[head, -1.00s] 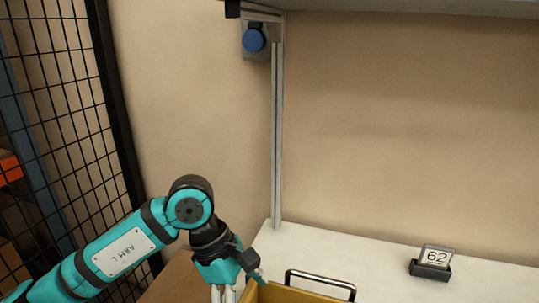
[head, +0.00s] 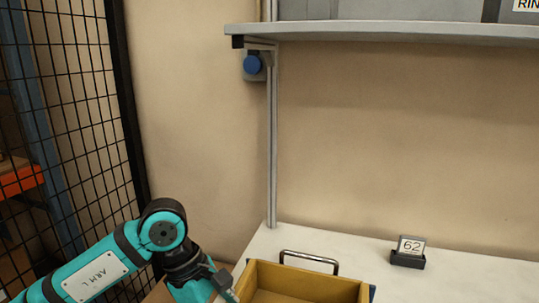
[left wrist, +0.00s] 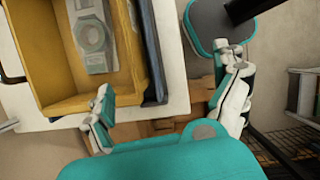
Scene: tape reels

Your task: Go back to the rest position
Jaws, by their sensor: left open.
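My left arm comes in from the lower left of the head view. Its gripper (head: 222,284) hangs at the bottom edge, left of the yellow bin (head: 300,270), and its fingers are partly cut off. In the left wrist view my left gripper (left wrist: 165,73) is open with wide-spread fingers and nothing between them. It is beside the yellow bin (left wrist: 60,107), apart from its contents. A grey part with a ring shape (left wrist: 92,36) lies inside the bin. My right gripper is not in view.
The bin stands on a white table (head: 300,238) with a metal handle behind it. A card holder marked 62 (head: 408,252) stands to the right. A grey shelf (head: 400,34) hangs above. A black mesh fence (head: 75,120) stands at the left.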

